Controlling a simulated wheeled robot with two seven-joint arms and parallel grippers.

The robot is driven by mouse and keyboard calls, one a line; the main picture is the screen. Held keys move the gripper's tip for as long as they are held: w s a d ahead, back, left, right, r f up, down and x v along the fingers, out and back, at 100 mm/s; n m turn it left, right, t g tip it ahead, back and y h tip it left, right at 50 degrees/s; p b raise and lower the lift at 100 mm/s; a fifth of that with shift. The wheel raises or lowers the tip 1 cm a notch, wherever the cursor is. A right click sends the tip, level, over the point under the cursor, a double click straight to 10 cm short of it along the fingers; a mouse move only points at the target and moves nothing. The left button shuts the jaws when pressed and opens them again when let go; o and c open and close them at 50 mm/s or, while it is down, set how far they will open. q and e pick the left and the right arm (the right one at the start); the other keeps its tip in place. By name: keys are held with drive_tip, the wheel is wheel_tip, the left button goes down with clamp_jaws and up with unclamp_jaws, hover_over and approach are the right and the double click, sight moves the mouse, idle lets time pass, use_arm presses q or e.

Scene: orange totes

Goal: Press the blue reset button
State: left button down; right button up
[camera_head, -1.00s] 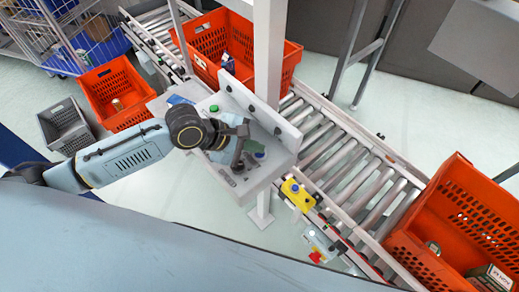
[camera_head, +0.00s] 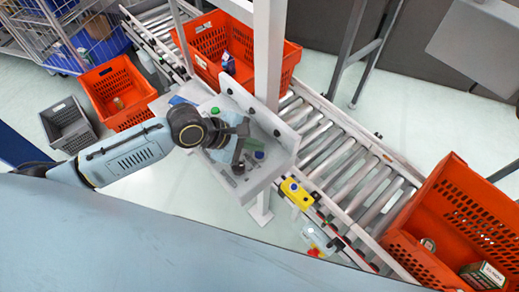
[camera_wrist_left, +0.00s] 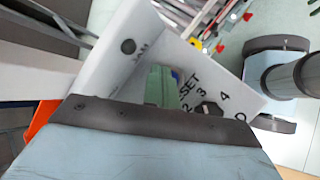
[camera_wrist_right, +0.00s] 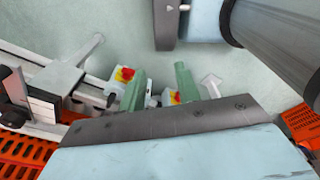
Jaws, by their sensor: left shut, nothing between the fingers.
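The blue reset button (camera_head: 259,155) sits on the sloped grey-white control panel (camera_head: 258,184). My left gripper (camera_head: 250,146) is over the panel, with its shut, empty green fingers close to the button's upper left. In the left wrist view, the blue button (camera_wrist_left: 175,75) shows partly behind the green fingers (camera_wrist_left: 158,84), beside the partly covered "RESET" lettering. I cannot tell whether the fingers touch it. My right gripper (camera_wrist_right: 160,80) shows in the right wrist view, its green fingers apart with nothing between them.
A green button (camera_head: 214,110) and a black rotary knob (camera_wrist_left: 208,108) are on the same panel. A yellow box (camera_head: 296,194) stands by the roller conveyor (camera_head: 345,165). A post (camera_head: 268,50) rises behind the panel. Orange totes (camera_head: 462,205) stand around.

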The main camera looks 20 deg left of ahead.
sight(255, 154)
use_arm(q)
wheel_tip(255, 154, up, 5)
drive_tip(key=p, duration=0.6)
drive_tip(key=shift+p, duration=0.35)
idle(0.6)
